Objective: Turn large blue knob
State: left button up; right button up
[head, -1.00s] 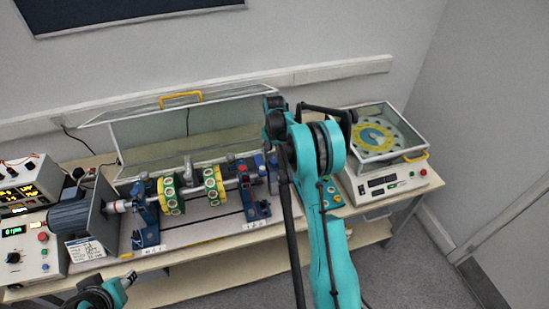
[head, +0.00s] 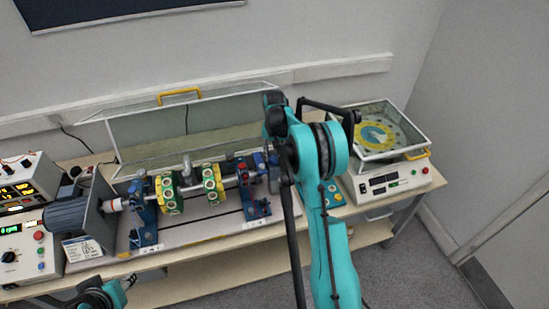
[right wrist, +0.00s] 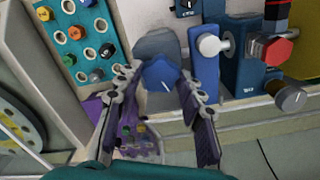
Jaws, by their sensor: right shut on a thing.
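The large blue knob (right wrist: 160,76) has a faceted shape and a white pointer line. In the right wrist view it sits between the two fingertips of my right gripper (right wrist: 158,84), which is shut on it. In the head view my right gripper (head: 277,170) is a small dark shape beside the right end of the rotor rig, largely covered by my own arm. The knob cannot be made out clearly there. My left gripper (head: 129,281) shows only partly at the bottom left, away from the knob, and its jaw opening is unclear.
The rotor rig (head: 190,190) with green-yellow discs lies left of my right arm. A glass-covered dial unit (head: 385,135) stands to the right. Control boxes (head: 25,250) stand at far left. In the right wrist view, a small-knob panel (right wrist: 85,50) and a red knob (right wrist: 275,50) flank the blue knob.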

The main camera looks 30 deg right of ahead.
aim_at(274, 158)
jog(key=n+b, duration=0.1)
jog(key=n, duration=0.2)
jog(key=shift+n, duration=0.4)
jog(key=shift+n+b, duration=0.7)
jog(key=shift+n, duration=1.2)
jog(key=o, duration=1.2)
jog(key=shift+c, duration=0.2)
jog(key=shift+r, duration=0.1)
notch_tip(274, 158, up, 12)
jog(key=shift+a, duration=0.1)
